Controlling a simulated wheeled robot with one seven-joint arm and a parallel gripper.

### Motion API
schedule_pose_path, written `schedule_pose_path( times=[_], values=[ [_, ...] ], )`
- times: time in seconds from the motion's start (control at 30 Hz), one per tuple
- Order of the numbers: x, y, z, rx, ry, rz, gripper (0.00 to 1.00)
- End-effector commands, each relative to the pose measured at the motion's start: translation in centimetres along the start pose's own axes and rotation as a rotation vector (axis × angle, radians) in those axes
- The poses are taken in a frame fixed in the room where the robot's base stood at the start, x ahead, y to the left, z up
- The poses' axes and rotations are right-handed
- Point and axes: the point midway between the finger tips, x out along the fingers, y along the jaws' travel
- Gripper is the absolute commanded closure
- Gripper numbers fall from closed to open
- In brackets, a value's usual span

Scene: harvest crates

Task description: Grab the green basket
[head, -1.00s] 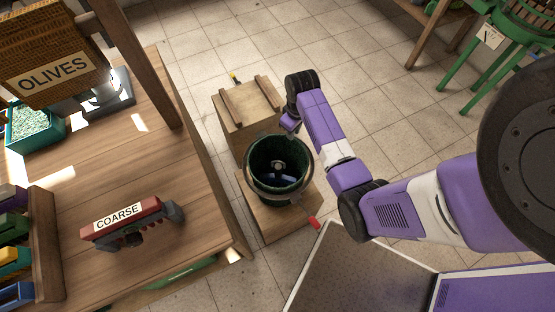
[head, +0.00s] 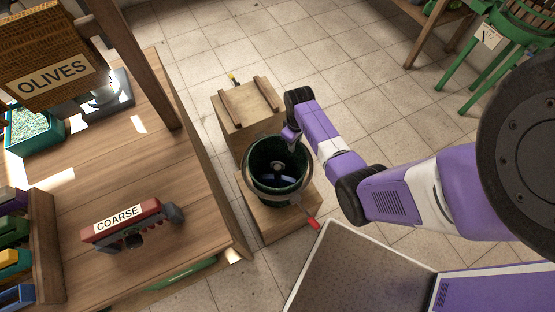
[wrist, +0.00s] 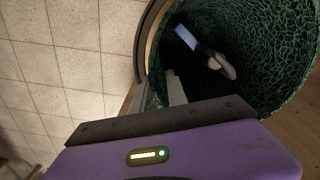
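The dark green basket (head: 261,163) stands upright on a low wooden crate, with a greyish band around its rim. Its open top faces me, and some pale and dark items lie inside. In the wrist view its mesh wall (wrist: 265,45) fills the upper right. My gripper (head: 291,138) is at the basket's far rim, pointing down. In the wrist view my grey fingertips (wrist: 160,92) show right at the rim and band. Whether they are closed on the rim or only beside it is not clear.
A red-handled piece (head: 313,224) sticks out at the basket's near right. A wooden crate (head: 245,103) stands behind it. Tiled floor (head: 370,80) is clear at the upper right.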

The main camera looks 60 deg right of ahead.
Motion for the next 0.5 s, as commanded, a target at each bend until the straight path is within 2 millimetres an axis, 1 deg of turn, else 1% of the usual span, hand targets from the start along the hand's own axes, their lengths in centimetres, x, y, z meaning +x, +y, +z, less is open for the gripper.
schedule_pose_path(
  times=[0.13, 0.2, 0.23, 0.5],
  values=[
    [-0.03, 0.00, -0.01, 0.000, 0.000, 0.000, 0.81],
    [-0.04, 0.00, -0.01, 0.000, 0.000, 0.000, 0.95],
    [-0.04, 0.00, -0.01, 0.000, 0.000, 0.000, 1.00],
    [-0.05, 0.01, -0.01, 0.000, 0.000, 0.000, 1.00]
  ],
)
